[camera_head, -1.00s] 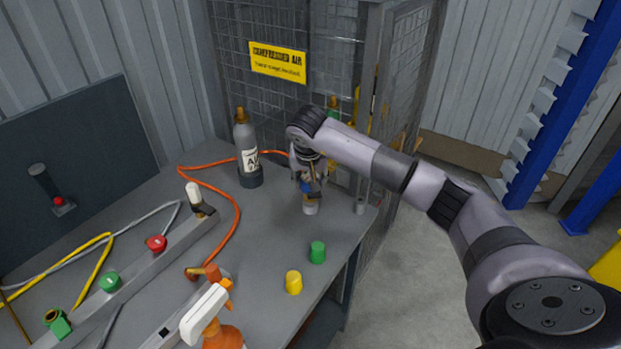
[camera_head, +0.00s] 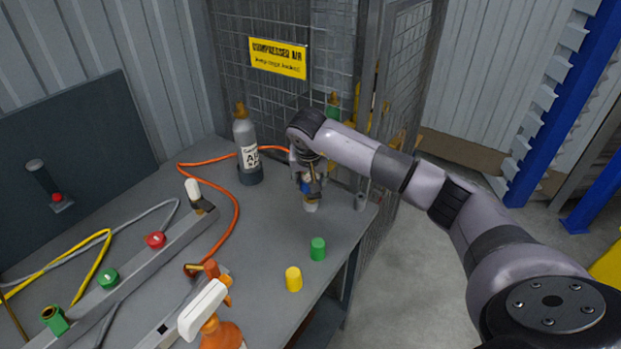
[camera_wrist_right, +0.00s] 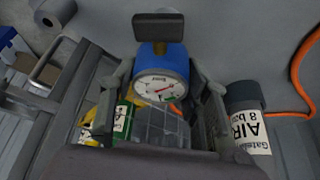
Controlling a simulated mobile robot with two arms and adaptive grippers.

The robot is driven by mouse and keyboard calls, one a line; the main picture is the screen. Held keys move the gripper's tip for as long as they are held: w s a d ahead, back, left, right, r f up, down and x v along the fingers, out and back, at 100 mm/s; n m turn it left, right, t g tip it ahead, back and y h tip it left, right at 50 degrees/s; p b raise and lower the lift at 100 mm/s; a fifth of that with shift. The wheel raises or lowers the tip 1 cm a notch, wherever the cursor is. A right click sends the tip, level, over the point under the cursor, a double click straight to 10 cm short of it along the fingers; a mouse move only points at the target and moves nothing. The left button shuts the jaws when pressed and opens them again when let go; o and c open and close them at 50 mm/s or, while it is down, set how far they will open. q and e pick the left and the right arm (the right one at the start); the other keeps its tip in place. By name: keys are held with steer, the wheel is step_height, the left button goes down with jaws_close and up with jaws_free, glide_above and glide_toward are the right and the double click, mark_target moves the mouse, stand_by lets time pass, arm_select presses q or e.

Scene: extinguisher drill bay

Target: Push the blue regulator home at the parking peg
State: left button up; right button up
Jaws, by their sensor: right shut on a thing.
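The blue regulator (camera_wrist_right: 162,62) has a round white gauge and a dark block on its far side in the right wrist view. A little of its blue body (camera_head: 306,187) shows between my fingers in the head view. My right gripper (camera_head: 309,192) is shut on it, pointing down over the bench's far right part. A pale, short cylinder (camera_head: 311,207) shows right below the gripper; I cannot tell whether it is the parking peg or part of the regulator, nor how far the regulator is seated. My left gripper is in neither view.
A grey upright stub (camera_head: 360,201) stands right of the gripper near the bench edge. A grey air cylinder (camera_head: 246,142) with an orange hose stands to the left. Green (camera_head: 318,248) and yellow (camera_head: 293,279) caps stand in front. A mesh cage (camera_head: 322,62) is behind.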

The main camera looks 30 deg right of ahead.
steer(key=o, duration=1.1)
steer(key=shift+o, duration=0.7)
steer(key=shift+f, duration=0.1)
